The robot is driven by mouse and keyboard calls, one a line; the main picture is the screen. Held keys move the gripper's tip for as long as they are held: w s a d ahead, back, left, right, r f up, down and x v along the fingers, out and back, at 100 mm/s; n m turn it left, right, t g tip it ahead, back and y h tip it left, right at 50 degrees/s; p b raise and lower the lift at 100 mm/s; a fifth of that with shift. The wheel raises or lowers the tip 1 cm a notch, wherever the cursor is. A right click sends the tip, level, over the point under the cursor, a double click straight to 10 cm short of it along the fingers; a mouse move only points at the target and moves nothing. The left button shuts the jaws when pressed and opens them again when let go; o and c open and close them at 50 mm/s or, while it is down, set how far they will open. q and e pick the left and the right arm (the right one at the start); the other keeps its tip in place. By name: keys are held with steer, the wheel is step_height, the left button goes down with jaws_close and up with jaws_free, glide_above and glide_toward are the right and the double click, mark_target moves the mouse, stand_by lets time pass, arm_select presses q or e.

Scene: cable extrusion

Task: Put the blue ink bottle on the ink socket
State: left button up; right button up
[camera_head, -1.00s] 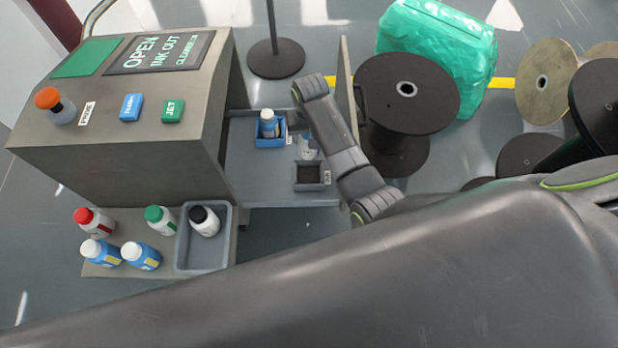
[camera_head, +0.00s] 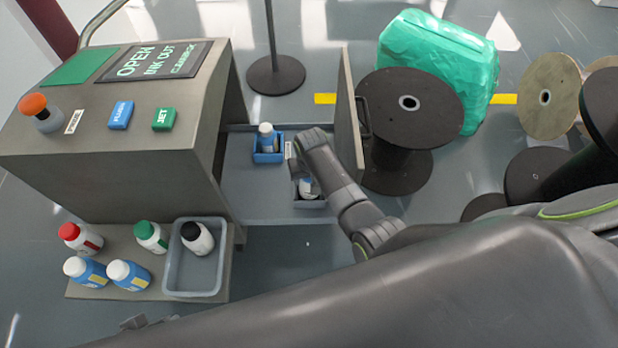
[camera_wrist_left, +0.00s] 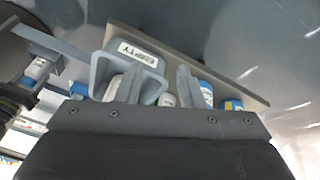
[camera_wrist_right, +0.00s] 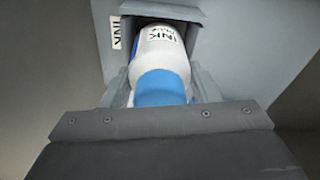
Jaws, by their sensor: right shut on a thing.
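My right gripper (camera_head: 302,176) is shut on a white-and-blue ink bottle (camera_wrist_right: 160,60) marked INK. The bottle's white end points into the dark opening of a grey socket (camera_wrist_right: 190,12) in the right wrist view. In the head view the bottle (camera_head: 307,188) is at the grey socket (camera_head: 310,204), partly hidden by my arm; I cannot tell if it is fully seated. Another blue bottle with a white cap (camera_head: 266,130) stands in a blue socket (camera_head: 268,157). My left gripper's fingers (camera_wrist_left: 159,85) are apart and empty, facing the tray marked EMPTY (camera_wrist_left: 140,52).
The machine (camera_head: 105,140) stands left, with an open door (camera_head: 347,115) right of the sockets. A shelf (camera_head: 75,291) holds several bottles and a grey tray (camera_head: 190,293) with a black-capped bottle. A dark cable spool (camera_head: 400,85) is close behind the door.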

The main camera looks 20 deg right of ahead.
steer(key=shift+r, duration=0.1)
steer(key=o, duration=1.1)
arm_select(q)
steer(key=shift+r, duration=0.1)
arm_select(e)
steer(key=shift+r, duration=0.2)
steer(key=r+p, duration=0.1)
steer(key=r, duration=0.2)
steer(key=r+p, duration=0.2)
steer(key=r, duration=0.2)
steer(key=s+r+p, duration=0.1)
steer(key=r+p, duration=0.1)
steer(key=r, duration=0.1)
steer(key=shift+s+a+r, duration=0.1)
steer(key=shift+r, duration=0.05)
steer(key=shift+s+r, duration=0.1)
steer(key=shift+r, duration=0.5)
arm_select(q)
step_height(320, 180, down, 6)
steer(key=s+a+g+y, duration=0.1)
steer(key=s+g, duration=0.1)
steer(key=shift+s+a+r+g, duration=0.2)
steer(key=shift+a+r+g, duration=0.05)
steer(key=shift+a+g, duration=0.15)
